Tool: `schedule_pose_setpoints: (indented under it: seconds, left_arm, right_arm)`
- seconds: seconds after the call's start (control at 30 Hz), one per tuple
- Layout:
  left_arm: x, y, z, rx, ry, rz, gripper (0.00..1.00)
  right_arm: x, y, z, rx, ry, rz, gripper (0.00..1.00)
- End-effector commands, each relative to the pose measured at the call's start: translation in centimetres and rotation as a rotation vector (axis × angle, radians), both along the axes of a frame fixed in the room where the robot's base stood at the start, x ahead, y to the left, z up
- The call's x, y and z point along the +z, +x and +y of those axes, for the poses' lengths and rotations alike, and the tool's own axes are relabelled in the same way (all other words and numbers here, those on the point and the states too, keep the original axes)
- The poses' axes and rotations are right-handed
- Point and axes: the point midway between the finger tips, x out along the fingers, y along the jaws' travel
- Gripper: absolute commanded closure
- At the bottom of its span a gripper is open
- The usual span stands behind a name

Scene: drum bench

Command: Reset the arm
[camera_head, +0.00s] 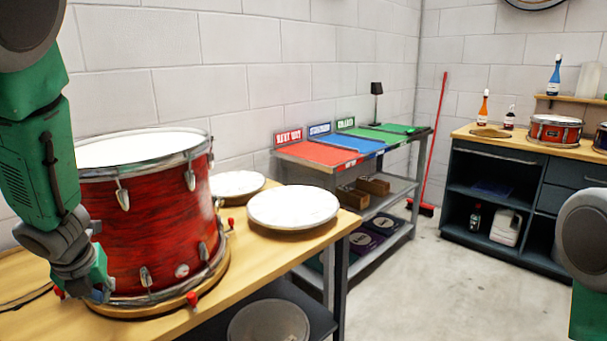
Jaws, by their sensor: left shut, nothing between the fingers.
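My left arm (40,160) comes in from the left edge in green and grey. It hangs down in front of the left side of a large red drum. My left gripper (100,292) is at the lower end, beside the drum's lower front edge. Its fingers are shut with nothing seen in them, and I cannot tell whether it touches the drum. The red drum (150,230) stands upright on a round wooden base on the bench. My right arm (590,235) shows only as a grey and green part at the right edge; its gripper is out of view.
Two white round drum heads (293,207) lie on the wooden bench (200,322) right of the drum. A shelf table with red, blue and green mats (315,153) stands along the wall. A dark cabinet (490,190) with bottles and small drums is at the right. The floor between is clear.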

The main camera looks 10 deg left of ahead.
Motion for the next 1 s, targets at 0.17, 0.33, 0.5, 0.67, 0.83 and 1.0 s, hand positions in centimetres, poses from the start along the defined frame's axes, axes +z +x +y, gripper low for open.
schedule_pose_setpoints:
  seconds: [0.17, 0.33, 0.5, 0.67, 0.83, 1.0]
  left_arm:
    - [-3.2, -1.2, -1.4, 0.130, -0.109, 0.006, 1.00]
    - [-5.9, -2.6, -4.8, 0.295, -0.212, 0.013, 1.00]
    - [-9.2, -4.9, -9.1, 0.541, -0.336, 0.022, 1.00]
    - [-13.6, -8.2, -12.6, 0.885, -0.479, 0.040, 1.00]
    - [-19.5, -14.0, -15.8, 1.476, -0.618, 0.046, 1.00]
    - [-23.1, -20.1, -16.9, 2.036, -0.619, -0.034, 1.00]
  right_arm:
    - [0.0, 0.0, 0.1, 0.003, 0.002, 0.000, 0.60]
    - [0.0, 0.0, 0.2, 0.004, 0.003, 0.000, 0.60]
    - [0.0, 0.0, 0.2, 0.004, 0.002, 0.000, 0.60]
    - [0.0, 0.0, 0.1, 0.002, 0.001, 0.000, 0.60]
    - [0.0, 0.0, 0.1, 0.001, 0.001, 0.000, 0.60]
    - [0.0, 0.0, 0.1, 0.003, 0.002, 0.000, 0.60]
